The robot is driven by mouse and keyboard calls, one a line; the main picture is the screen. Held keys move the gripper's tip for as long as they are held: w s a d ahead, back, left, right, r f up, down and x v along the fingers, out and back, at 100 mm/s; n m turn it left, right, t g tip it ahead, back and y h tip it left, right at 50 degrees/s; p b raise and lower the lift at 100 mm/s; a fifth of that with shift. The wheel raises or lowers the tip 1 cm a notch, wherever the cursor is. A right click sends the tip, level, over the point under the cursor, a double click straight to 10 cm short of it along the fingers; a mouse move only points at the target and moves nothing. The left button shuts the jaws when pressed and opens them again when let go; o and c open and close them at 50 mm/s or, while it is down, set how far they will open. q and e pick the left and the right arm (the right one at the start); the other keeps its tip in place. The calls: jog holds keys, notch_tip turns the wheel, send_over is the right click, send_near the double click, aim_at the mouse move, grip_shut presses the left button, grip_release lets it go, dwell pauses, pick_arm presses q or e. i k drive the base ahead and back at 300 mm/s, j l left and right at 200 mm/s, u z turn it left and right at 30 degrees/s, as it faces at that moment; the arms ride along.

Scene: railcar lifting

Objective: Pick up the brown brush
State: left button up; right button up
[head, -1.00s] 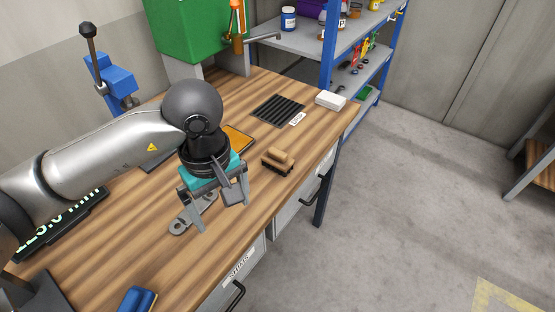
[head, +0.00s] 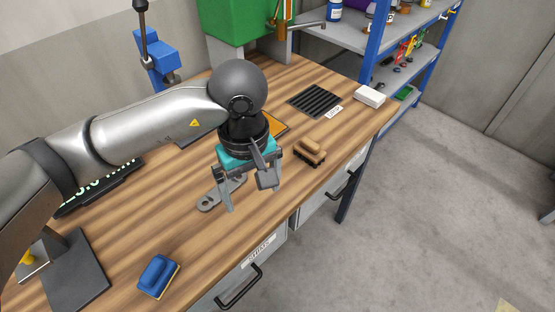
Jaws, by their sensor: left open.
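The brown brush (head: 310,151) lies on the wooden workbench (head: 185,228) near its front edge, with its wooden handle up and dark bristles down. My left gripper (head: 252,198) hangs above the bench to the left of the brush in the head view. Its fingers are open and point down, with nothing between them. The gripper is apart from the brush, and the brush is fully visible. My right gripper is not in view.
A grey metal bracket (head: 209,200) lies beneath my gripper. A blue sponge-like block (head: 158,276) lies at the near edge. A black slotted mat (head: 315,100) and a white box (head: 369,96) lie beyond the brush. A blue shelf (head: 376,45) stands behind.

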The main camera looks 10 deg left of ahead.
aim_at(310, 151)
jog(key=i+z, duration=0.25)
jog(key=i, duration=0.15)
jog(key=i+j+z, duration=0.25)
jog(key=i, duration=0.15)
